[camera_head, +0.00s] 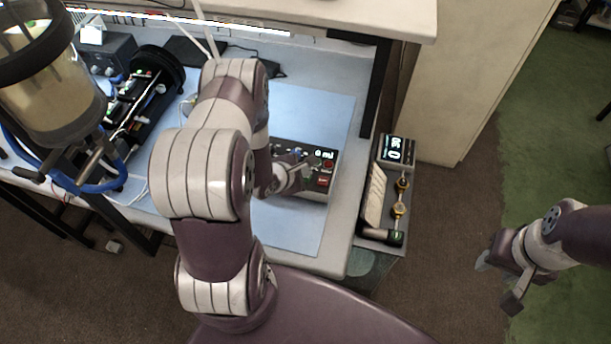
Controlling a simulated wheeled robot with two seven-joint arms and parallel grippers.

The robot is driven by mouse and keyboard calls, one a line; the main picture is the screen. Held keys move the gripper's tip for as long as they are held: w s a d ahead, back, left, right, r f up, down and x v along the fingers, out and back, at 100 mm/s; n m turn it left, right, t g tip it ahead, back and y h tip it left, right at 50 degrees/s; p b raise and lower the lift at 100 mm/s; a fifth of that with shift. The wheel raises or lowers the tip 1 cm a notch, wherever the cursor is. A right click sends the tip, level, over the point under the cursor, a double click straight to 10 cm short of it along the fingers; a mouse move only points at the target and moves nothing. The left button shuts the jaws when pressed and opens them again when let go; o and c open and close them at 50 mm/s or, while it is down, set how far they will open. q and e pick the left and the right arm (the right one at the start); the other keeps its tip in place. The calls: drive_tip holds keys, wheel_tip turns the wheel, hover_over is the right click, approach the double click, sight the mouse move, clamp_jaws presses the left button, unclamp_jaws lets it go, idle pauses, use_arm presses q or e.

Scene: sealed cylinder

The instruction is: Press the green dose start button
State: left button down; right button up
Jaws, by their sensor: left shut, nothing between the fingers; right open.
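A dark control box (330,160) stands on the blue mat, with a lit "6 ml" readout and a red button (323,181) at its right side. My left gripper (303,168) is shut and empty, with its tips over the middle of the box's panel. I cannot tell whether the tips touch the panel. The green dose start button cannot be made out clearly; the gripper and wrist cover part of the panel. My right gripper (498,281) is open and empty, over the floor at the right, well away from the box.
A large clear cylinder (50,85) with yellowish contents stands at the left, by blue tubing and black equipment (140,95). A side tray (367,232) with a digital display (397,151) and brass parts sits right of the bench. The blue mat (295,228) is bare in front of the box.

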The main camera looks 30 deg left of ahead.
use_arm(q)
drive_tip(key=shift+f, duration=0.45)
idle(0.8)
drive_tip(key=shift+r+p, duration=0.65)
drive_tip(key=shift+r, duration=0.1)
wheel_tip(320, 180, up, 5)
drive_tip(key=p, duration=0.5)
drive_tip(key=shift+r, duration=0.15)
idle(0.4)
